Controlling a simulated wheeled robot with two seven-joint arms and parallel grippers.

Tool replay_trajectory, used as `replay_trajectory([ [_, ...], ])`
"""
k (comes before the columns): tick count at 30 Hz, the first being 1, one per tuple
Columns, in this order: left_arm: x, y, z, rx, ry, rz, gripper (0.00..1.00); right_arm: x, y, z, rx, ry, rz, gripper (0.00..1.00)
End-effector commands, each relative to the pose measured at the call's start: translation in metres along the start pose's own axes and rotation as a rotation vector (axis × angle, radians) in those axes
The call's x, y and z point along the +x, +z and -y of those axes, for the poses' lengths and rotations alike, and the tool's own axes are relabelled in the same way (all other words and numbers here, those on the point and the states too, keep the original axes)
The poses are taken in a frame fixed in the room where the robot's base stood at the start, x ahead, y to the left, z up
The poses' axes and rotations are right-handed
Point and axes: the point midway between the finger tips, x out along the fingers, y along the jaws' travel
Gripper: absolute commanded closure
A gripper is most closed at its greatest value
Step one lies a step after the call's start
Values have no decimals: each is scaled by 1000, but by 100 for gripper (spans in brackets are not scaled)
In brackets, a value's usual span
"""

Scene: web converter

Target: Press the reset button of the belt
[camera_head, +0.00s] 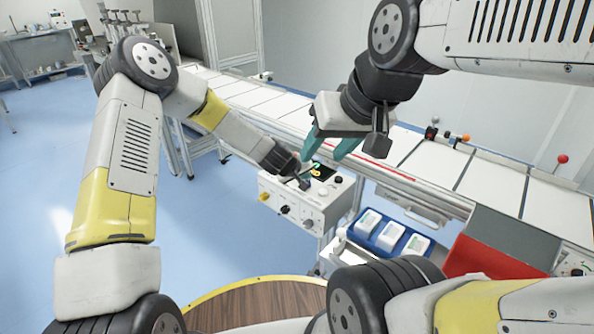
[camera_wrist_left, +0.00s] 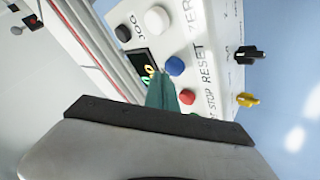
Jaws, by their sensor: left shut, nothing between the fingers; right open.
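The white control box (camera_head: 318,207) stands in front of the belt (camera_head: 275,106). In the left wrist view, its top panel (camera_wrist_left: 205,70) has a blue button (camera_wrist_left: 174,66) beside the word RESET. A red button (camera_wrist_left: 187,97) lies beside STOP, and a white button (camera_wrist_left: 157,20) lies near ZERO. My left gripper (camera_wrist_left: 162,78) is shut and empty, its teal tip right beside the blue button; I cannot tell whether they touch. In the head view my left gripper (camera_head: 307,176) is over the box, partly hiding the buttons. My right gripper (camera_head: 330,147) is open and empty, above and behind the box.
A small display (camera_wrist_left: 147,68) and a dark JOG button (camera_wrist_left: 124,33) lie on the same panel. Black and yellow knobs (camera_wrist_left: 247,100) stick out of the box's front. A blue tray (camera_head: 362,238) with white packs and a red bin (camera_head: 480,258) stand to the right. Blue floor lies open at left.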

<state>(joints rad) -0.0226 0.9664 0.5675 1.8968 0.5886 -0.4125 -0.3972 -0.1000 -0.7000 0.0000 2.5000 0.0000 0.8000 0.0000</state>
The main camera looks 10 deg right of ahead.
Motion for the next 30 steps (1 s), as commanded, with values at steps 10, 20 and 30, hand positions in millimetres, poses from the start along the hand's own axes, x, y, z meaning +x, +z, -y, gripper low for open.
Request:
replay_trajectory([
  [10,3,2,2,1,0,0,100,0,0,0,0,0,0,53],
  [20,4,3,3,1,0,0,100,0,0,0,0,0,0,53],
  [30,7,5,5,0,-1,0,100,0,0,0,0,0,0,53],
])
